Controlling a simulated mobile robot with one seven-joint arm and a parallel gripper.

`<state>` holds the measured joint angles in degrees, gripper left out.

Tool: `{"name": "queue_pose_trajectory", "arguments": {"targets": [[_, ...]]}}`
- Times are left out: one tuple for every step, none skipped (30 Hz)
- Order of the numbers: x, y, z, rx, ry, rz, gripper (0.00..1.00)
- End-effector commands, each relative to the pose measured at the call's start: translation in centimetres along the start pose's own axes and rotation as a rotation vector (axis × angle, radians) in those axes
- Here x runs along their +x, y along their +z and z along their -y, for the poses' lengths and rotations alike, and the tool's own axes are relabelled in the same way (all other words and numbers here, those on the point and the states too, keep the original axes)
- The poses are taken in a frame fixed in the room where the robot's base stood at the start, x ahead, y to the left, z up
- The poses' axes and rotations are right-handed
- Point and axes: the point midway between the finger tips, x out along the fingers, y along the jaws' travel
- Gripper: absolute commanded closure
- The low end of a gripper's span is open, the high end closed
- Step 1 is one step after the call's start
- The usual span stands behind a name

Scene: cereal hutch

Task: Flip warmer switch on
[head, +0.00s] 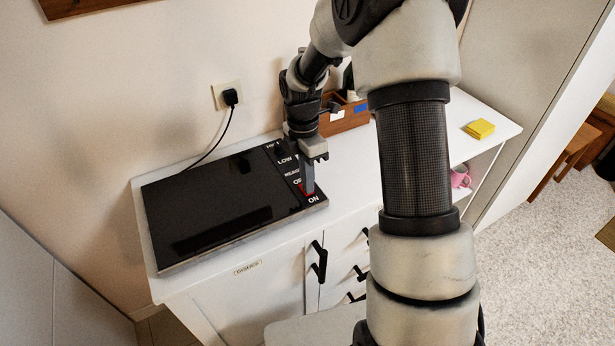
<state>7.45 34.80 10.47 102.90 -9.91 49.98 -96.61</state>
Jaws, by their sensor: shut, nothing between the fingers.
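The warmer (215,212) is a flat black glossy plate on the left part of the white hutch top. Its right-hand strip carries white labels, including LOW and, nearest the front, ON. A red spot (307,191), which looks like part of the switch, shows just above the ON label. My gripper (309,190) is shut and empty, pointing down with its tips at or just above the red spot. I cannot tell whether the tips touch it. The fingers hide part of the switch, so its position is unclear.
A black plug (230,97) sits in the wall socket, its cord running to the warmer. A wooden box (345,116) stands behind my gripper. Yellow notes (480,129) lie on the right of the hutch top. A pink mug (460,178) is on a shelf below. Black handles (318,262) mark the front.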

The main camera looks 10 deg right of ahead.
Motion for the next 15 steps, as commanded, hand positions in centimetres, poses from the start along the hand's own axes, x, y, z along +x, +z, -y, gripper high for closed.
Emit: {"name": "queue_pose_trajectory", "arguments": {"targets": [[-0.01, 0.0, 0.01, 0.0, 0.0, 0.0, 1.0], [-0.01, 0.0, 0.01, 0.0, 0.0, 0.0, 1.0], [-0.01, 0.0, 0.01, 0.0, 0.0, 0.0, 1.0], [0.0, 0.0, 0.02, 0.0, -0.001, 0.0, 1.0], [0.06, 0.0, 0.05, 0.0, -0.001, 0.0, 1.0], [0.27, 0.01, 0.14, 0.0, -0.002, -0.001, 1.0], [0.52, 0.02, 0.26, 0.0, -0.004, -0.001, 1.0], [0.53, 0.02, 0.24, -0.001, -0.003, 0.0, 1.0], [0.51, 0.01, 0.22, -0.001, -0.002, 0.0, 1.0], [0.52, 0.01, 0.22, -0.001, -0.003, 0.0, 1.0], [0.53, 0.01, 0.23, -0.001, -0.003, 0.0, 1.0], [0.54, 0.01, 0.24, -0.001, -0.003, 0.0, 1.0], [0.55, 0.01, 0.24, 0.0, -0.003, 0.0, 1.0], [0.55, 0.01, 0.23, 0.0, -0.003, 0.0, 1.0], [0.54, 0.01, 0.2, 0.0, -0.004, 0.0, 1.0]]}}
